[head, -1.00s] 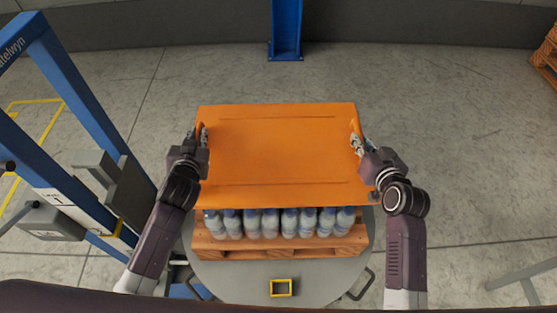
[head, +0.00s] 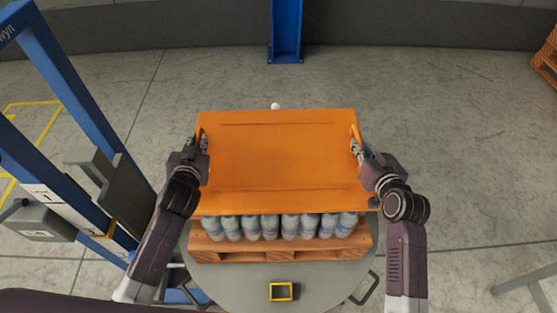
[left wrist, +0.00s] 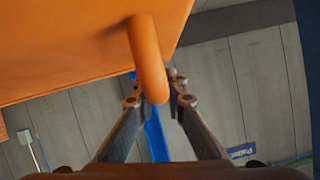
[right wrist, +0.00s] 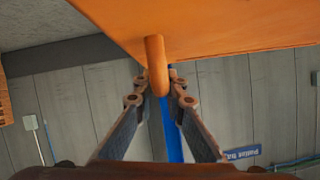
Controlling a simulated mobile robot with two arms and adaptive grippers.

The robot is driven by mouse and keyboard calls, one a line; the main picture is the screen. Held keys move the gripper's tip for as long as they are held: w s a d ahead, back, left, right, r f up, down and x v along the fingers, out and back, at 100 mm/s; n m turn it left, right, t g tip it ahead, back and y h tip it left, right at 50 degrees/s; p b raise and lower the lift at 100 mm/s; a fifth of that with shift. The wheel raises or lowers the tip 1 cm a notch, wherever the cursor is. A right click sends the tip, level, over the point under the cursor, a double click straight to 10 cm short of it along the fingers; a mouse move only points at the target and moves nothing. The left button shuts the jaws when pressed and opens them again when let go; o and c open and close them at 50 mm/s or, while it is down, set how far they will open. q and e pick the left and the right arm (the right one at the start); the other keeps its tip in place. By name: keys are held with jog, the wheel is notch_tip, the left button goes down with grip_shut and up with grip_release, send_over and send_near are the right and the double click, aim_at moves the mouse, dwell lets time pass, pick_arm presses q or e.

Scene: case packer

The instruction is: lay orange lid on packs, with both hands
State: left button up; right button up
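The orange lid (head: 280,160) is a wide flat panel, roughly level, over the bottle packs. My left gripper (head: 203,143) is shut on the lid's left handle (left wrist: 148,55), whose bar sits between the fingers in the left wrist view. My right gripper (head: 357,148) is shut on the right handle (right wrist: 156,62), between its fingers in the right wrist view.
The packs stand on a wooden pallet (head: 285,254) on a round grey table (head: 235,283) with a yellow square frame (head: 281,292). A small white round thing (head: 275,106) shows just beyond the lid. A blue frame (head: 70,90) stands at left, a blue post (head: 286,30) behind.

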pick_arm(q)
jog(key=o, duration=0.4)
jog(key=shift+s, duration=0.1)
pick_arm(e)
jog(key=o, duration=0.4)
jog(key=shift+s+r, duration=0.1)
pick_arm(q)
jog(key=shift+o, duration=0.2)
pick_arm(e)
jog(key=shift+o, duration=0.2)
pick_arm(q)
jog(key=shift+s+r, duration=0.15)
jog(key=shift+s, duration=0.3)
jog(key=v, duration=1.1)
jog(key=shift+w, duration=0.1)
jog(key=shift+r, duration=0.1)
pick_arm(e)
jog(key=shift+s+d+r, duration=0.1)
jog(key=shift+s+r, duration=0.05)
jog(key=shift+s, duration=0.3)
jog(key=v, duration=1.1)
